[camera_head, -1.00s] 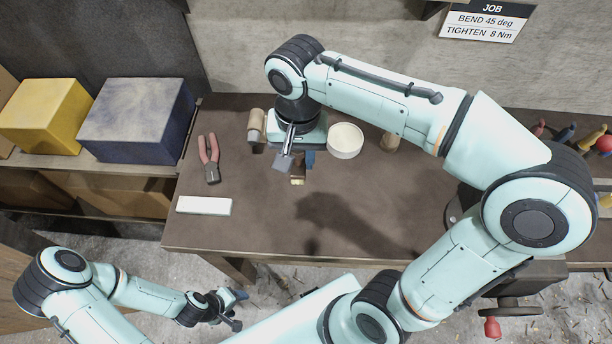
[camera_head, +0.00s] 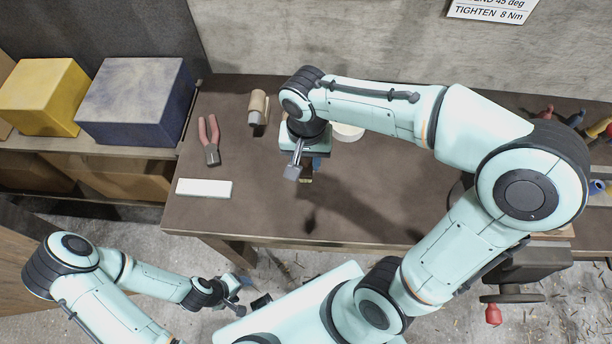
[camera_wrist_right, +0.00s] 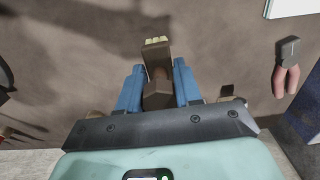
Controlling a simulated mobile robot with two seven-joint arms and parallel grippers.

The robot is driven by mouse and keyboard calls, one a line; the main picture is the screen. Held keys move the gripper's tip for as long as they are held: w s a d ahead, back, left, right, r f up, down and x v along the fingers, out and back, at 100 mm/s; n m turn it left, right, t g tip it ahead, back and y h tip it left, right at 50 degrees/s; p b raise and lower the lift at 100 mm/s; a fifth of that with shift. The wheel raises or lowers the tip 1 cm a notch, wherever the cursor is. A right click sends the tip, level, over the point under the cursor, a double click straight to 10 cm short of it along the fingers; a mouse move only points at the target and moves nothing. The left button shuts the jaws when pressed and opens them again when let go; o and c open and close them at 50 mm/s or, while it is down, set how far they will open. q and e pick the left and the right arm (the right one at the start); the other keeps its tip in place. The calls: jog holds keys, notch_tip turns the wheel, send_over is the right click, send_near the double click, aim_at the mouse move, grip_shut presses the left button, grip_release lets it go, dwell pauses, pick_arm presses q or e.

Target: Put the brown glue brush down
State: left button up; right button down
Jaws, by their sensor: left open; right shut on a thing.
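The brown glue brush (camera_wrist_right: 158,94) is held between the blue fingers of my right gripper (camera_wrist_right: 158,84), its pale bristles pointing up in the right wrist view. In the head view the brush (camera_head: 306,178) shows just below my right gripper (camera_head: 308,164), mostly hidden by the wrist. It appears to be above the brown bench (camera_head: 270,215), with a dark shadow apart from it. My left gripper (camera_head: 240,298) is open and empty, low in front of the bench.
Red-handled pliers (camera_head: 209,140), a white block (camera_head: 204,188) and a tan cylinder (camera_head: 258,108) are on the bench's left part. A pale round container (camera_head: 347,132) is partly hidden behind my right arm. The bench front around the shadow is clear. Coloured-handled tools (camera_head: 597,128) are far right.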

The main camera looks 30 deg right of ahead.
aim_at(306, 169)
notch_tip(306, 169, down, 5)
jog(key=shift+w+r, duration=0.1)
jog(key=shift+r, duration=0.1)
notch_tip(306, 169, down, 4)
jog(key=shift+f+b, duration=0.1)
jog(key=shift+b, duration=0.3)
jog(key=c, duration=0.8)
grip_release()
jog(key=r, duration=0.8)
jog(key=r+p, duration=0.1)
jog(key=r, duration=0.3)
jog(key=shift+a+r, duration=0.25)
jog(key=shift+r, duration=0.35)
